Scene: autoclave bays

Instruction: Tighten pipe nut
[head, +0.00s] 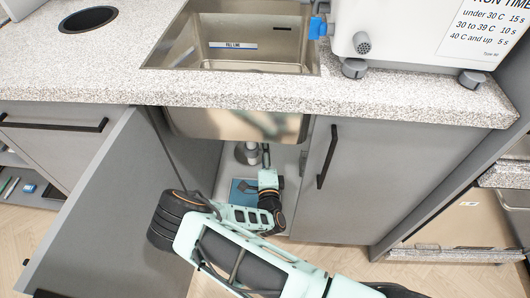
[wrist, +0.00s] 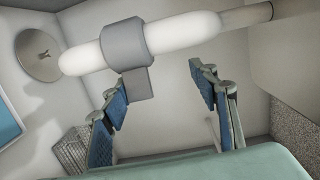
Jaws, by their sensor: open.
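In the wrist view a white pipe (wrist: 187,35) runs across the top. A grey pipe nut (wrist: 124,46) sits around it, with a flat grey tab (wrist: 138,84) hanging down. My gripper (wrist: 158,88) is open, with blue pads on both fingers. The tab shows between the fingertips, close to the left one; I cannot tell whether they touch. The right fingertip is apart from it, with a clear gap. In the head view my arm reaches into the open cabinet under the sink; the fingers are mostly hidden there, and a grey pipe part (head: 247,153) shows beside the gripper.
The open cabinet door (head: 100,215) stands left of my arm, and a closed door (head: 345,185) is on the right. The sink basin (head: 240,124) hangs above. A blue flat item (head: 240,190) lies on the cabinet floor. A round disc (wrist: 38,54) and wire basket (wrist: 72,150) show in the wrist view.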

